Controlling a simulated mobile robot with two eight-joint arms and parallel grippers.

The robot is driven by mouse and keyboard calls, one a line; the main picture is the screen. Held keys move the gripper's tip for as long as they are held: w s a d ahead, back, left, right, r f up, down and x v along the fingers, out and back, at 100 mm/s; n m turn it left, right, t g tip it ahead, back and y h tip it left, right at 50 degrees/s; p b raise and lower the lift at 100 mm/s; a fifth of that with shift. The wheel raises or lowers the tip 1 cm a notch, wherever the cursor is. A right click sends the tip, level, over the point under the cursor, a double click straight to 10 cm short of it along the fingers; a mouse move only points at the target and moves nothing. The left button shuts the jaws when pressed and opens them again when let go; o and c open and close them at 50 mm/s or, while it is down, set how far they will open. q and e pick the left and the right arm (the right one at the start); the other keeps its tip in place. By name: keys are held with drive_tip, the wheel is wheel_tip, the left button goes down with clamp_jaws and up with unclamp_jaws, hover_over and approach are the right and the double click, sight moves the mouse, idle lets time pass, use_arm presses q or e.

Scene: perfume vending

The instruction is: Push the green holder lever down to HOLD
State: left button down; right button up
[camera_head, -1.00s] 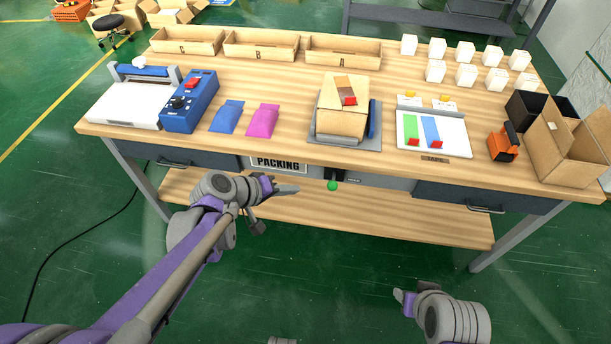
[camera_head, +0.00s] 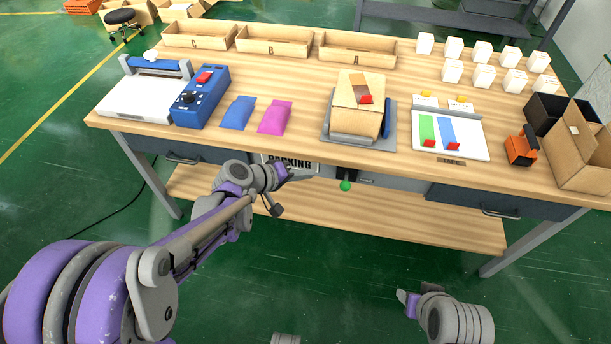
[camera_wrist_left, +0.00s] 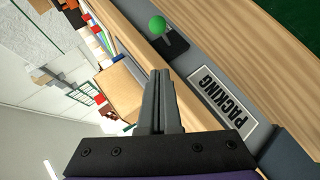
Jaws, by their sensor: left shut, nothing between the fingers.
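The lever's green ball knob (camera_head: 345,186) sticks out at the bench's front, below the cardboard box in its grey holder (camera_head: 328,130). In the left wrist view the knob (camera_wrist_left: 158,24) sits on a short dark stem, beyond my fingertips. My left gripper (camera_head: 313,173) is shut and empty, in front of the PACKING label and just left of the knob, slightly higher in the picture. A gap shows between fingertips and knob. In the left wrist view its fingers (camera_wrist_left: 158,75) are together. My right gripper (camera_head: 401,296) is low, away from the bench; its jaws are unclear.
The cardboard box (camera_head: 355,120) stands on the bench above the lever. The PACKING label (camera_wrist_left: 222,97) is beside my left fingers. A lower wooden shelf (camera_head: 400,222) runs under the bench. The floor in front is clear.

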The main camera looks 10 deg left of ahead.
use_arm(q)
drive_tip(key=w+d+f, duration=0.3)
drive_tip(key=d+f, duration=0.2)
drive_tip(key=d, duration=0.2)
drive_tip(key=shift+w+f+b, duration=0.25)
drive_tip(key=shift+f+b, duration=0.15)
drive_tip(key=shift+s+f+t+b, duration=0.25)
drive_tip(key=shift+f+t+b, duration=0.1)
drive_tip(key=shift+b, duration=0.2)
